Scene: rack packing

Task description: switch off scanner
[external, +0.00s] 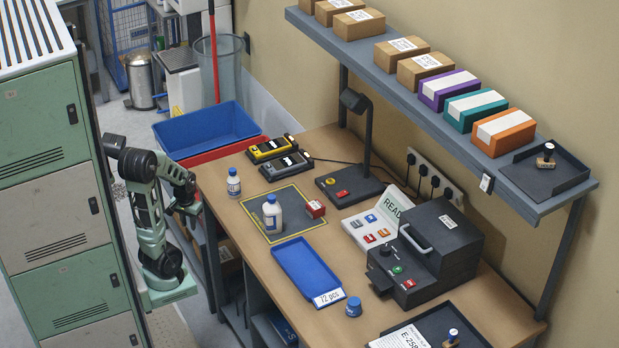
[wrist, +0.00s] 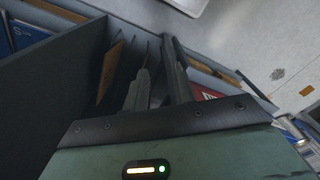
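I cannot tell for certain which device is the scanner. A dark boxy machine (external: 432,243) with a handle and green and red buttons stands at the right of the wooden table. A dark lamp-like stand (external: 350,188) with a yellow and a red button is at the back. Two handheld devices, one yellow and black (external: 270,148) and one dark (external: 287,165), lie at the far left. My gripper (external: 188,207) is beside the table's left edge, away from all of these. In the wrist view its fingers (wrist: 158,45) are apart with nothing between them.
A shelf (external: 445,130) with boxes overhangs the back. Green lockers (external: 45,200) stand left. The wrist view shows upright folders (wrist: 25,35) below.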

